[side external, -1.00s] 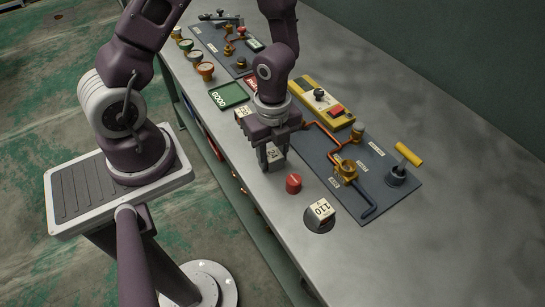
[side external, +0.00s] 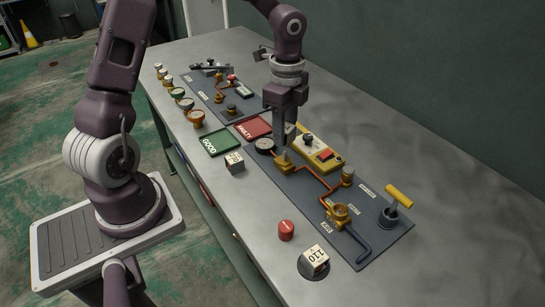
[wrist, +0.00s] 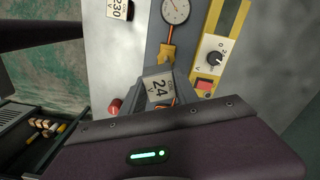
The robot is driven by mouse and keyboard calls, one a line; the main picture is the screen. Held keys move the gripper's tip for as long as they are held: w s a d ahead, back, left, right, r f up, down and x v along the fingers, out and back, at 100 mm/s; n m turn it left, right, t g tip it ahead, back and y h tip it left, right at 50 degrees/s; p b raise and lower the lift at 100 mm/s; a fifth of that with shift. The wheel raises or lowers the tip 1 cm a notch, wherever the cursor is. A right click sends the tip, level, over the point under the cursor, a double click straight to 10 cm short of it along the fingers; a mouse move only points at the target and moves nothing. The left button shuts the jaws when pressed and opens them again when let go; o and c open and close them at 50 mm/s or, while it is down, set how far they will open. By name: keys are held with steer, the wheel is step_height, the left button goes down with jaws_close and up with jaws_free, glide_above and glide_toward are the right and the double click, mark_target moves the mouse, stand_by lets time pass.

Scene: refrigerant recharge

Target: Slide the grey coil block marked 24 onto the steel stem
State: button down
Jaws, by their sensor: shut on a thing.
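The grey coil block marked 24 (wrist: 159,87) is between the fingers of my gripper (wrist: 163,84) in the wrist view, its marked face towards the camera. In the side external view my gripper (side external: 284,143) points straight down over a brass valve body (side external: 285,166) on the dark panel. The fingers hide most or all of the block there. The brass body also shows in the wrist view (wrist: 168,53), just beyond the block. The steel stem cannot be made out clearly at the fingertips, and I cannot tell whether the block touches it.
A round gauge (side external: 264,146) is close left of the fingers and a yellow meter (side external: 318,152) close right. Block 230 (side external: 234,162), red cap (side external: 286,230) and block 110 (side external: 315,259) stand along the front.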

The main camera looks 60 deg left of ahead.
steer(key=shift+w+a+n, duration=0.3)
steer(key=shift+w+a, duration=0.25)
steer(key=shift+w+a+f, duration=0.1)
steer(key=shift+f, duration=1.95)
steer(key=shift+f, duration=1.85)
steer(key=c, duration=0.8)
jaws_free()
steer(key=shift+c, duration=0.2)
steer(key=shift+o, duration=0.2)
steer(key=shift+o, duration=1.4)
